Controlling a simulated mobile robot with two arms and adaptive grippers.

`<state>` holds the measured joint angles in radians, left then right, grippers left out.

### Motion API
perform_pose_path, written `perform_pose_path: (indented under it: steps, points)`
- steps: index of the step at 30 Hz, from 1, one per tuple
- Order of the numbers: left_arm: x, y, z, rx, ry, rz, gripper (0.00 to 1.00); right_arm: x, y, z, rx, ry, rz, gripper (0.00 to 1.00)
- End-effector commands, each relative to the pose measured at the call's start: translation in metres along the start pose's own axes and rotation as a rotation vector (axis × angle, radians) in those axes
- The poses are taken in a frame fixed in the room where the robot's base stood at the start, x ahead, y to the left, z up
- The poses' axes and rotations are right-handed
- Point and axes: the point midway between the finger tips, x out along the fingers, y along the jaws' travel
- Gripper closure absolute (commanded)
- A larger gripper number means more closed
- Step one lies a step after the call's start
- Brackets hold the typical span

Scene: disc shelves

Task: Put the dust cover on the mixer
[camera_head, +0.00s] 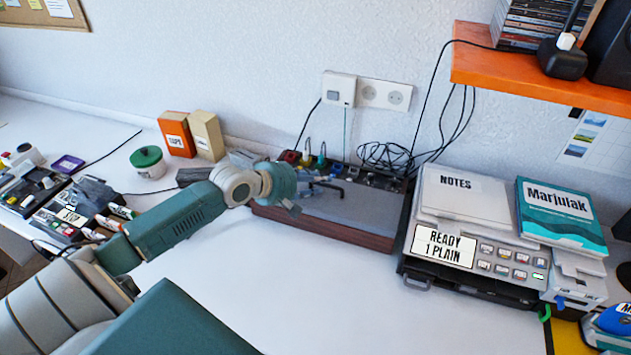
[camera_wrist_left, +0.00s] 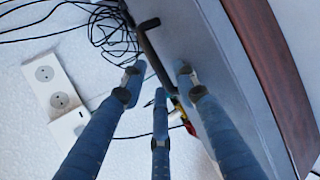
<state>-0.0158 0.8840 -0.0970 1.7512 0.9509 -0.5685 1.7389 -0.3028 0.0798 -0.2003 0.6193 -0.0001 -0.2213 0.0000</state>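The mixer (camera_head: 320,229) is a low box with a reddish-brown wooden front edge, standing against the wall with plugs and cables at its back. A smooth grey panel (camera_head: 352,207), which looks like the dust cover, lies over its top; how fully it is seated is unclear. A black bar like a handle (camera_wrist_left: 153,50) stands along the grey panel (camera_wrist_left: 222,75) in the left wrist view. My left gripper (camera_head: 311,190) is at the mixer's left back part. Its three fingers (camera_wrist_left: 160,82) are spread around the bar's near end, with no clear contact. My right gripper is out of view.
A printer (camera_head: 470,246) with a notes box and a teal book stands right of the mixer, under an orange shelf (camera_head: 535,85). A green-lidded jar (camera_head: 147,162) and tape boxes (camera_head: 177,135) stand at the left back. The white table (camera_head: 300,290) is clear in front.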

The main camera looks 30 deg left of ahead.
Motion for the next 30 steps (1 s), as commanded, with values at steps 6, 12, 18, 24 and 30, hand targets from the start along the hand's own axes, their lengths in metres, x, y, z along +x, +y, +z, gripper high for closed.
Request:
perform_pose_path:
  steps: [6, 12, 18, 24, 30]
  points:
    - [0.0, -0.001, 0.0, 0.0, 0.0, -0.003, 0.66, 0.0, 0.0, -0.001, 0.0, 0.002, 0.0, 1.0]
    - [-0.006, -0.001, 0.0, 0.0, 0.001, -0.004, 0.66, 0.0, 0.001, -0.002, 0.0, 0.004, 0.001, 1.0]
    - [-0.036, -0.001, 0.001, 0.002, 0.0, -0.006, 0.66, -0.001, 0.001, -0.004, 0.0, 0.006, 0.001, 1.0]
    - [-0.071, -0.001, 0.0, 0.0, 0.001, -0.006, 0.66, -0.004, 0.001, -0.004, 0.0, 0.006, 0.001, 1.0]
    - [-0.1, 0.0, 0.001, -0.002, 0.0, -0.005, 0.66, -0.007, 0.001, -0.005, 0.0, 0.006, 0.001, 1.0]
